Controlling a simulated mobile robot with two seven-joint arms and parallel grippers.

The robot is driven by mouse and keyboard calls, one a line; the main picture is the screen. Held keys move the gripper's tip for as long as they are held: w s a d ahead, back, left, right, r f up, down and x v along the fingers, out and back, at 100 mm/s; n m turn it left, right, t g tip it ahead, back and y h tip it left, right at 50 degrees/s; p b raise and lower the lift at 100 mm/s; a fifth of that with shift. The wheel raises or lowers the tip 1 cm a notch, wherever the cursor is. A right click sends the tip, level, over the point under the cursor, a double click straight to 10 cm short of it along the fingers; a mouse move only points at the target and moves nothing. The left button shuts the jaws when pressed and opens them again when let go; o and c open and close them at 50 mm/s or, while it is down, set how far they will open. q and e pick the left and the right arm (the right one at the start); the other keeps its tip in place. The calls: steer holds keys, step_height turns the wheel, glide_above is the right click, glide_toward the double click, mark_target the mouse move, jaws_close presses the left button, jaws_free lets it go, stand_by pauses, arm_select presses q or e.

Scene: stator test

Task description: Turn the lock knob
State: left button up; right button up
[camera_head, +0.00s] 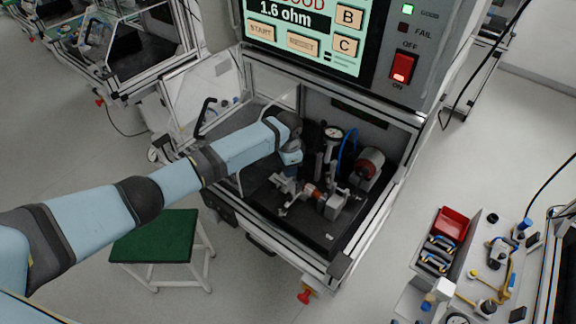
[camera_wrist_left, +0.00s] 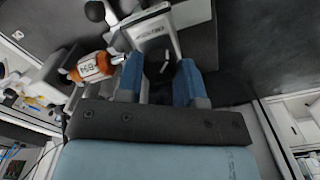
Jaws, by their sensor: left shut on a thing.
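My left gripper (camera_head: 291,171) reaches into the test cabinet, above the left side of the fixture. In the left wrist view its two blue fingers (camera_wrist_left: 160,78) are closed around a small dark knob (camera_wrist_left: 160,66), beside a grey metal block (camera_wrist_left: 152,30). The knob is mostly hidden between the fingers, and the gripper and arm cover it in the head view. An orange stator (camera_head: 312,192) with a white label sits in the fixture; it also shows left of the fingers in the left wrist view (camera_wrist_left: 94,67). My right gripper is not in view.
The fixture stands on a dark base plate (camera_head: 310,228) inside the open cabinet, with a dial gauge (camera_head: 333,133) and a red round part (camera_head: 370,162) behind. The screen (camera_head: 300,40) above reads 1.6 ohm.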

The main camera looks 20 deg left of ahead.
arm_select(q)
steer(key=o, duration=0.9)
steer(key=shift+r, duration=0.15)
steer(key=shift+r+b, duration=1.1)
steer(key=shift+r, duration=5.7)
